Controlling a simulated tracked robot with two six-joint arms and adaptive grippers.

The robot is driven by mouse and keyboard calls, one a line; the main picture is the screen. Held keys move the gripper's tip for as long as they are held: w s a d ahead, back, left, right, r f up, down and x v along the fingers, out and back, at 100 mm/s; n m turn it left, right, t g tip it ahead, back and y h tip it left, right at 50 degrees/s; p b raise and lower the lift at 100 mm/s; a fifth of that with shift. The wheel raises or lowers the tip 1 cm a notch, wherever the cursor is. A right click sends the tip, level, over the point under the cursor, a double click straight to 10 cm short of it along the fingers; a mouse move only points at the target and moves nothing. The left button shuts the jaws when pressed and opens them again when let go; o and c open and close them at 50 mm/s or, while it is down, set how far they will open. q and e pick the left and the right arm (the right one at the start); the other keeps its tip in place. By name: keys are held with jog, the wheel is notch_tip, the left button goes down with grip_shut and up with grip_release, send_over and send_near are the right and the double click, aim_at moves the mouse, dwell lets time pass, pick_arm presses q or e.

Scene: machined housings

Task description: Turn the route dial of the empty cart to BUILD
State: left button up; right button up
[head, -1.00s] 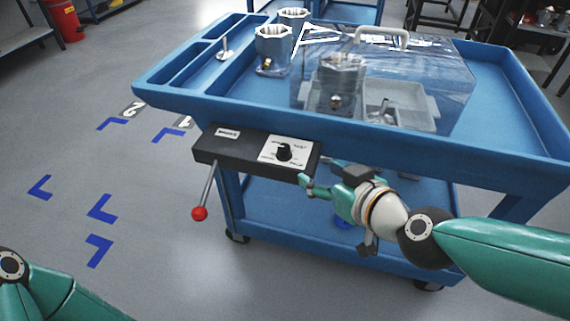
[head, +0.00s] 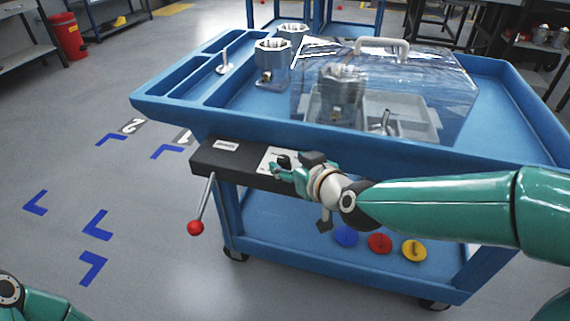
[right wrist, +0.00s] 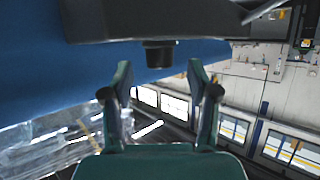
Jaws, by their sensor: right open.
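The blue cart (head: 180,108) carries a black control box (head: 235,165) on its front side, with a white dial plate (head: 268,158). The black dial knob (head: 284,160) is partly hidden by my right gripper (head: 279,170) in the head view. In the right wrist view the knob (right wrist: 159,54) stands out from the box (right wrist: 150,22), in line with the gap between the fingertips of my open right gripper (right wrist: 157,80). The fingers are on either side, apart from the knob. The dial's lettering and setting cannot be read. My left gripper is out of view.
A lever with a red ball (head: 195,228) hangs from the box. On top are metal housings (head: 272,62), a clear cover (head: 445,85) with a handle and a grey tray under it. Blue, red (head: 379,243) and yellow discs lie on the lower shelf.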

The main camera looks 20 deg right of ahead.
aim_at(286, 161)
jog(key=shift+x, duration=1.75)
